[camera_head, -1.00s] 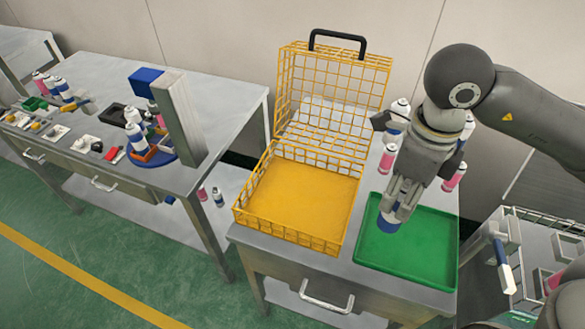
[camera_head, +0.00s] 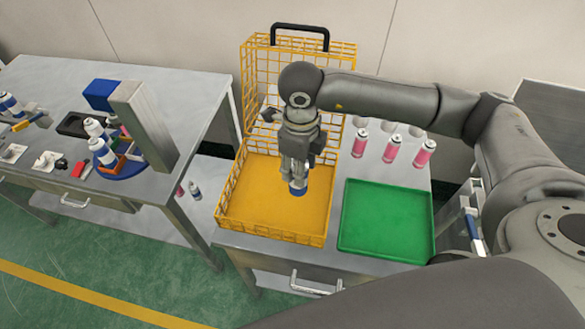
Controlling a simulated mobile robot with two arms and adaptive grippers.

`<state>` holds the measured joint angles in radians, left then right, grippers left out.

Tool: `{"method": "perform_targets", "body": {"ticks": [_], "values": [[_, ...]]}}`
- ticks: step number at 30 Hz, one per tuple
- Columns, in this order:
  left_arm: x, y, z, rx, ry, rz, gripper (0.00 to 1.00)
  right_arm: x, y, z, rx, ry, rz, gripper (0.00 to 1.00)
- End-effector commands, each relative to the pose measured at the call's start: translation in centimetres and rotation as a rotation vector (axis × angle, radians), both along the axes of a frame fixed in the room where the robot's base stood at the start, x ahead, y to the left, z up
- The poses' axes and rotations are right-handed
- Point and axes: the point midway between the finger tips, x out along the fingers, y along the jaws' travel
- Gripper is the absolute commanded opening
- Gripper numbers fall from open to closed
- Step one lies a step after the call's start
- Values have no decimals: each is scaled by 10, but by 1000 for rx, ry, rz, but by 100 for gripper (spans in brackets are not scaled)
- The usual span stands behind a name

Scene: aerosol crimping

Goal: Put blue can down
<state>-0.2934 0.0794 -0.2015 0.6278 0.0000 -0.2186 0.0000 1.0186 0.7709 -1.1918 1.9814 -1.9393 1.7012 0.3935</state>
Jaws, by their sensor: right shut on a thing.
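My right gripper (camera_head: 294,165) is shut on the blue can (camera_head: 298,187) and points down over the yellow wire basket (camera_head: 262,222). Only the can's blue lower end shows below the fingers; the rest is hidden by the gripper. The can is over the right part of the basket's floor. I cannot tell whether it touches the floor. My left gripper is not in view.
An empty green tray (camera_head: 386,222) lies right of the basket. Several pink cans (camera_head: 391,149) stand behind the tray. The basket's open lid with a black handle (camera_head: 300,28) stands up behind. A left table (camera_head: 195,80) holds a round blue fixture with cans.

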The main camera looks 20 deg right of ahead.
Motion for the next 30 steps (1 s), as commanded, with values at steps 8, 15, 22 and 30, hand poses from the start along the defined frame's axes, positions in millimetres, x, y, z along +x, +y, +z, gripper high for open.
{"method": "perform_targets", "body": {"ticks": [8,15,22,30], "values": [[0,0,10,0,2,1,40,12,12,-18,2,1,0,0],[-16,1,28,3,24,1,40,11,11,-44,2,1,-1,0],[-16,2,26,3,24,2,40,11,10,-48,1,-2,-1,0],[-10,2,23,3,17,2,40,11,10,-51,1,-1,-1,48]]}}
